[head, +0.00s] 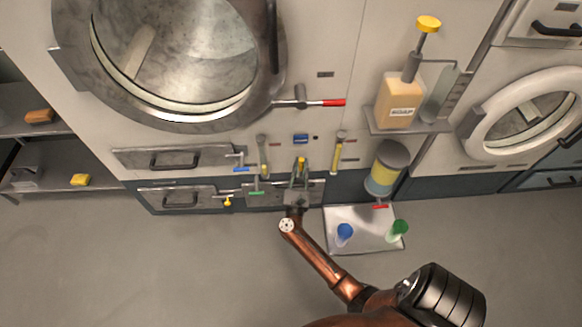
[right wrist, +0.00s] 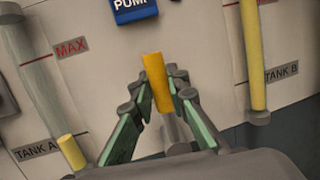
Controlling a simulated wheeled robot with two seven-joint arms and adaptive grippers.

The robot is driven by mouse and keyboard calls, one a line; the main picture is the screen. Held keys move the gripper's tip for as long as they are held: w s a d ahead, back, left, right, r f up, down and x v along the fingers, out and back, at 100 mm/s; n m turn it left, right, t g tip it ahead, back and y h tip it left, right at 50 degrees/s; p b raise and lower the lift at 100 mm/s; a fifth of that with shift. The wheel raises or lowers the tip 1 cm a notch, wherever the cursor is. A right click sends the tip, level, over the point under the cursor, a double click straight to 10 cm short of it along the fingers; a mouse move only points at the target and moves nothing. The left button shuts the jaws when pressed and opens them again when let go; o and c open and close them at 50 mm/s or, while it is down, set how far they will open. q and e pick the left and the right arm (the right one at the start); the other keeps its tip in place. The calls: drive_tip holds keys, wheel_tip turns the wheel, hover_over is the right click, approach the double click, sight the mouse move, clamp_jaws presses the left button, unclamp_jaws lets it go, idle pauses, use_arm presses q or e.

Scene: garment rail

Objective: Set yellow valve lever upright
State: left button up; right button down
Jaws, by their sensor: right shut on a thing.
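A yellow valve lever (head: 301,161) stands on the machine front below the blue pump label, between the two tank gauges. In the right wrist view the lever (right wrist: 157,82) is a yellow bar on a grey stem, pointing up with a slight tilt in the picture. My right gripper (head: 299,175) is at the lever, its green-padded fingers (right wrist: 160,95) on either side of it and shut on it. The lower stem is partly hidden by the gripper. My left gripper is not in view.
Yellow-filled tank gauges flank the lever, tank A (right wrist: 70,152) and tank B (right wrist: 254,60). A smaller yellow-handled tap (head: 228,201) and a green-handled one (head: 256,193) are at left. A tray (head: 362,242) with blue and green-topped items lies at right. Open floor is at left.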

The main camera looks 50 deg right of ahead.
idle(0.4)
drive_tip(key=c, duration=1.8)
unclamp_jaws()
drive_tip(key=shift+c, duration=0.2)
drive_tip(key=shift+a, duration=0.1)
drive_tip(key=v, duration=1.2)
